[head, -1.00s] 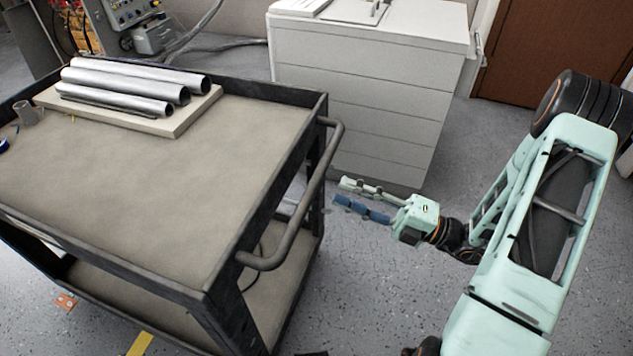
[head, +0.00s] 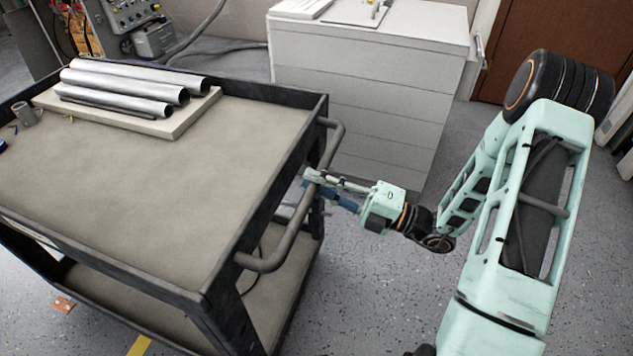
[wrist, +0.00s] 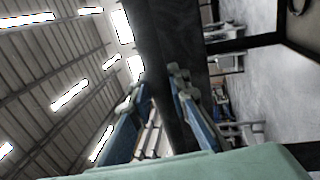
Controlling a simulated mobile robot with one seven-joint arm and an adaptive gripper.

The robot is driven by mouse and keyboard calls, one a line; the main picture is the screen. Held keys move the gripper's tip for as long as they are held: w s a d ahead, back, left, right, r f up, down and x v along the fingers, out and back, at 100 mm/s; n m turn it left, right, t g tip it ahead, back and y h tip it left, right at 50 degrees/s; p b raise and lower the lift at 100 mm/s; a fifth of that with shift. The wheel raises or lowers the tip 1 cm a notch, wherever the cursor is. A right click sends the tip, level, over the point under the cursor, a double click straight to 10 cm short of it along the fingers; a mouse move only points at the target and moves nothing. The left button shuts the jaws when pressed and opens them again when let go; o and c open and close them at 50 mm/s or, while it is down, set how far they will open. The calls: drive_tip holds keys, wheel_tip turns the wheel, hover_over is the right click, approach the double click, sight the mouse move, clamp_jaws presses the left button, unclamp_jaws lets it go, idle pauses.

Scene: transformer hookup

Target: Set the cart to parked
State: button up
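The cart (head: 150,165) has a beige top, a dark frame and a lower shelf. Its bar handle (head: 283,246) runs along the right end. My gripper (head: 316,183) is at the far half of this handle, with its fingers apart and their tips reaching the bar. The fingers partly hide the bar there. In the wrist view, the blue-padded fingers (wrist: 162,100) stand apart with a dark part of the cart (wrist: 172,45) behind and between them. I cannot tell whether either finger touches the bar.
Metal pipes (head: 130,85) lie on a board on the cart's far left. A white drawer cabinet (head: 365,90) stands behind the handle. Orange (head: 63,304) and yellow (head: 140,345) floor marks show near the cart's front.

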sight(194, 161)
clamp_jaws()
drive_tip(key=shift+a, duration=0.1)
drive_tip(key=shift+a, duration=0.15)
drive_tip(key=f+p+x, duration=0.2)
drive_tip(key=x, duration=0.8)
drive_tip(key=f+p+x, duration=0.2)
drive_tip(key=x, duration=0.8)
drive_tip(key=a+f+p+x, duration=0.1)
drive_tip(key=f+p+x, duration=0.1)
drive_tip(key=x, duration=0.8)
drive_tip(key=shift+w+a+r, duration=0.1)
drive_tip(key=shift+w+a, duration=0.2)
drive_tip(key=o, duration=0.5)
unclamp_jaws()
drive_tip(key=shift+o, duration=0.6)
drive_tip(key=shift+d, duration=0.15)
